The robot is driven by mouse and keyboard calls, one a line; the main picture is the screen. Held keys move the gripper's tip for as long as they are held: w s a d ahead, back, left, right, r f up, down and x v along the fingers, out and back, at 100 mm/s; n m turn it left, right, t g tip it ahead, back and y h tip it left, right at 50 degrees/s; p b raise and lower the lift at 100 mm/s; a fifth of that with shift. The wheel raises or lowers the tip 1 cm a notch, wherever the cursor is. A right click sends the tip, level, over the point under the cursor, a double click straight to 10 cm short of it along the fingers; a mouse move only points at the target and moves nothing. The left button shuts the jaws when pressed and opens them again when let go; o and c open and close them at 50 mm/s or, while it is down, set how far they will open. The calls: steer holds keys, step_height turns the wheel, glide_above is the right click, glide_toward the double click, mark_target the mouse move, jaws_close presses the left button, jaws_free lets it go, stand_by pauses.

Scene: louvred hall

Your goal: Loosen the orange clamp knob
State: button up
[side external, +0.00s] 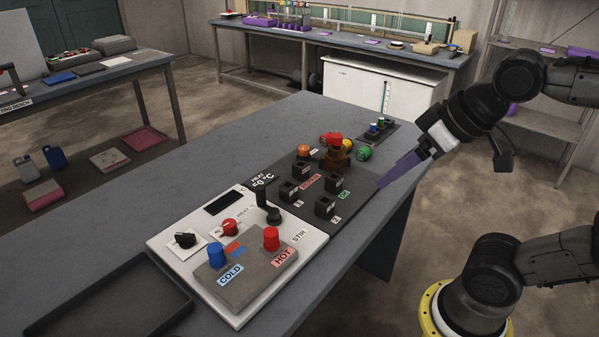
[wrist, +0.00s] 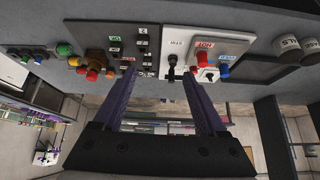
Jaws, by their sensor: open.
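An orange round knob (side external: 304,150) sits on the black panel, left of a brown fitting (side external: 336,158) topped with red; I cannot tell how it joins a clamp. An orange round piece (wrist: 110,75) in the wrist view looks like the same knob. The brown fitting (wrist: 97,57) shows beside it. My gripper (side external: 382,182) is open and empty, its purple fingers pointing down-left at the panel's right edge, apart from the knob. In the wrist view, my gripper's fingertips (wrist: 160,74) are spread, with the orange knob left of them.
A green button (side external: 364,153) stands beside the brown fitting. Several black switch blocks (side external: 325,206) stand on the panel's near part. A white control box (side external: 175,262) with blue and red knobs is nearer the camera. A black tray (side external: 105,300) lies front left. The table's left strip is clear.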

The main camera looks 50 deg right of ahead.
steer(key=w+d+r+m, duration=0.1)
steer(key=w+r, duration=0.2)
steer(key=w, duration=0.2)
steer(key=w+d+r, duration=0.2)
steer(key=w+r, duration=0.1)
steer(key=w, duration=0.3)
steer(key=m+g+h, duration=0.2)
steer(key=m+g, duration=0.1)
steer(key=m, duration=0.1)
glide_above(304, 148)
steer(key=s+a, duration=0.2)
steer(key=s, duration=0.3)
step_height(304, 148, down, 13)
steer(key=x, duration=1.3)
steer(key=shift+w+a, duration=0.25)
steer(key=shift+n, duration=0.3)
jaws_close()
